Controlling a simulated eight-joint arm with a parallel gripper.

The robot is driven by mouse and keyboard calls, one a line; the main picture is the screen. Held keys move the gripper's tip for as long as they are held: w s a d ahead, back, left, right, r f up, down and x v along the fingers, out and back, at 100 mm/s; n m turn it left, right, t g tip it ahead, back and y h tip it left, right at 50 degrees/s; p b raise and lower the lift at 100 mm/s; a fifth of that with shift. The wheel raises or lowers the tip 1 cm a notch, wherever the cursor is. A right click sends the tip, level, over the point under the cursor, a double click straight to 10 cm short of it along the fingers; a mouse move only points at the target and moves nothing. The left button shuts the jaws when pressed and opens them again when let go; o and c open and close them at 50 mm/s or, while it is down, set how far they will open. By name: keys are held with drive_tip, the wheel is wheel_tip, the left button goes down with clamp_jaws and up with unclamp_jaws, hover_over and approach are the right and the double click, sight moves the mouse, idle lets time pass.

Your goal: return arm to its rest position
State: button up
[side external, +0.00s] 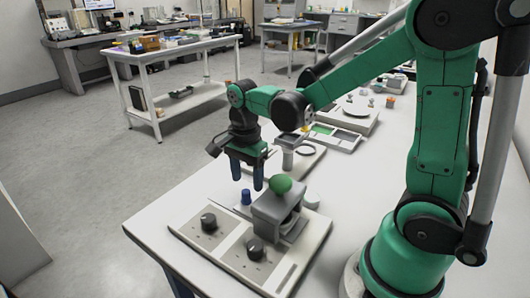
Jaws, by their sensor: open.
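My gripper (248,178) hangs from the green arm with its two dark blue fingers apart, pointing down. Nothing shows between the fingers. It is over the white table (165,205), above and behind a flat light panel (222,262) with two black knobs. A small blue piece (246,198) stands on the panel close below the fingers; I cannot tell if they touch. A grey block-shaped device (270,211) with a green knob (281,184) stands just right of the fingers.
Behind the gripper are a grey post (288,158), a tray with dark and green compartments (334,137) and a scale with a round pan (356,109). A white cart (190,97) with supplies stands across the open floor (100,165) at the left.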

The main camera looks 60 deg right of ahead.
drive_tip(key=shift+r, duration=0.65)
drive_tip(key=shift+s+a+r+n+t, duration=0.25)
drive_tip(key=shift+r+n+t, duration=0.2)
drive_tip(key=shift+n, duration=0.45)
drive_tip(key=s+a+r+n+t, duration=0.1)
drive_tip(key=n+t, duration=0.1)
drive_tip(key=n, duration=0.3)
drive_tip(key=s+a+r+n+t, duration=0.1)
drive_tip(key=n+t, duration=0.1)
drive_tip(key=n, duration=0.3)
drive_tip(key=s+a+r+n+t, duration=0.1)
drive_tip(key=r+n+t, duration=0.1)
drive_tip(key=n, duration=0.4)
drive_tip(key=shift+s, duration=0.2)
drive_tip(key=shift+c, duration=0.2)
